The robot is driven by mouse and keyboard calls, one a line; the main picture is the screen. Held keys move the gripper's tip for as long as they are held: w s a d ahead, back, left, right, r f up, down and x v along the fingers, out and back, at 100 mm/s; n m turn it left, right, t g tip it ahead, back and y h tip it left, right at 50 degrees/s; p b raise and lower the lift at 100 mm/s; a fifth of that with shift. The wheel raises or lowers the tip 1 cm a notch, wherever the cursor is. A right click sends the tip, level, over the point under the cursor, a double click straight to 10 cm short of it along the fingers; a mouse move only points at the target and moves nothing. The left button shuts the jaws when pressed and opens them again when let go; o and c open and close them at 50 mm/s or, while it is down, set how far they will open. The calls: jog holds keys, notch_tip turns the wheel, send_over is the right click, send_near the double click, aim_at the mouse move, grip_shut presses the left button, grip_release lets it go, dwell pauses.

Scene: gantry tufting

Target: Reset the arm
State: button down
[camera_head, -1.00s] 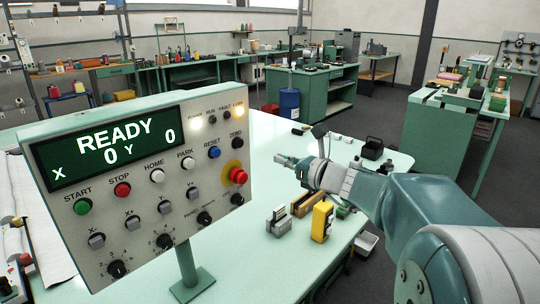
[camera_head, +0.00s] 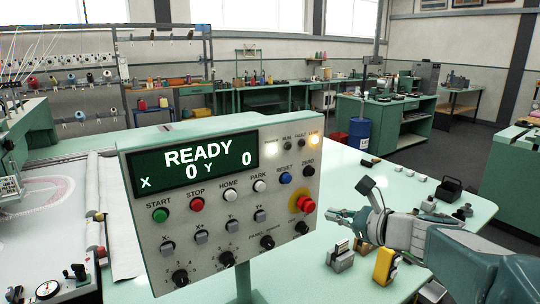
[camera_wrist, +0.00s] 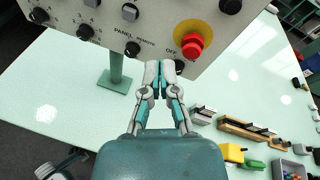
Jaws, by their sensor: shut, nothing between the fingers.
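My gripper (camera_head: 340,215) is to the right of the control panel (camera_head: 140,236) in the head view, above the pale green table. In the wrist view my gripper (camera_wrist: 159,68) is shut and empty, its fingertips pointing toward the panel's lower edge. The panel's screen (camera_head: 194,158) reads READY, X 0, Y 0. The red emergency knob (camera_head: 303,200) on its yellow ring also shows in the wrist view (camera_wrist: 191,46), up and right of the fingertips. I cannot tell the exact gap between fingertips and panel.
A yellow block (camera_head: 384,265) and a grey metal piece (camera_head: 340,256) stand on the table (camera_head: 300,268) near my arm. Several small dark items lie farther right. A blue drum (camera_head: 359,134) stands on the floor behind. The table's left part in the wrist view is clear.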

jog(key=s+a+f+n+g+h, duration=0.2)
jog(key=s+a+f+n+g, duration=0.1)
jog(key=s+n, duration=0.35)
jog(key=s+a+f+n+g+h, duration=0.1)
jog(key=s+a+f+n+g, duration=0.25)
jog(key=s+n, duration=0.3)
jog(key=s+d+f+n+h, duration=0.4)
jog(key=s+d+n+h, duration=0.2)
jog(key=s+n, duration=0.4)
jog(key=shift+s+n+h, duration=0.2)
jog(key=shift+n+h, duration=0.2)
jog(key=shift+n, duration=0.1)
jog(key=shift+t, duration=0.25)
